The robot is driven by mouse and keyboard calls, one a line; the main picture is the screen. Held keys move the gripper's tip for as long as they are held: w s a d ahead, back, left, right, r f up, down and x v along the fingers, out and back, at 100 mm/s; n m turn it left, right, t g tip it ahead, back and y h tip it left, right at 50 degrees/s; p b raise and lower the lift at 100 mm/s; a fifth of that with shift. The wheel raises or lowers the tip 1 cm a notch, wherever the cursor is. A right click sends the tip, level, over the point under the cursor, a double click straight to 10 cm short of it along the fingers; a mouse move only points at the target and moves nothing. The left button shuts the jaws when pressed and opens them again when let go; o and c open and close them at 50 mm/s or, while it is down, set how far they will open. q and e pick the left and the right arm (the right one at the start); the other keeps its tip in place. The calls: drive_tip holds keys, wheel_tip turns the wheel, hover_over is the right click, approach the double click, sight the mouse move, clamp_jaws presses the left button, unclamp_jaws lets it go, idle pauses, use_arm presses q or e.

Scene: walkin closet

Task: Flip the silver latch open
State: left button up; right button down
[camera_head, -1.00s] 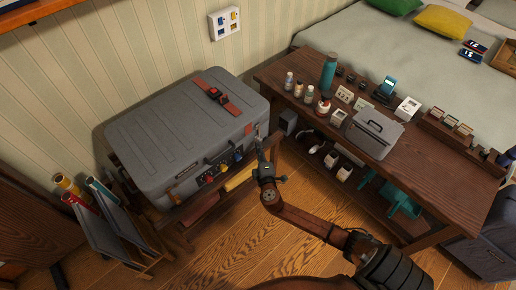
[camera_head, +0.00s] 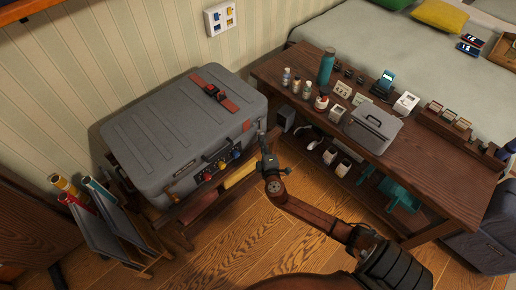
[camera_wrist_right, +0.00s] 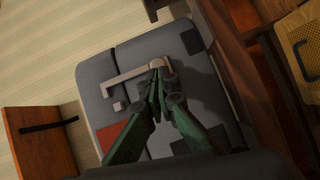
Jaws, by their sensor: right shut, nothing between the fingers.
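A large grey suitcase (camera_head: 180,135) lies flat on a low wooden rack by the wall. My right gripper (camera_head: 263,139) is at its right front corner with the fingers together and empty. In the right wrist view, the shut fingertips (camera_wrist_right: 157,76) are at the right end of a pale silver, bracket-shaped latch (camera_wrist_right: 128,77) on the case's grey side (camera_wrist_right: 95,73). The fingers partly cover that end, and I cannot tell whether they touch it. The latch is too small to make out in the head view. My left gripper is out of view.
A dark wooden bench (camera_head: 440,175) with bottles, small cards and a grey box (camera_head: 373,128) stands close on the right. A rack with rolled tubes (camera_head: 107,225) stands at the left. Wooden floor (camera_head: 235,235) is free in front.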

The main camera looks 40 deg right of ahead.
drive_tip(key=shift+s+a, duration=0.1)
drive_tip(key=shift+a, duration=0.35)
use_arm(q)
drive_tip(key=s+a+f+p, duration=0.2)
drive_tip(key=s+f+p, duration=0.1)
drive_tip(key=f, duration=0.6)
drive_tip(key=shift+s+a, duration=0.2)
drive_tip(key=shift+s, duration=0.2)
use_arm(e)
drive_tip(key=w+a+v, duration=0.1)
drive_tip(key=a+v, duration=0.1)
drive_tip(key=v, duration=1)
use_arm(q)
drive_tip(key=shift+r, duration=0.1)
use_arm(e)
drive_tip(key=shift+s+d+r, duration=0.1)
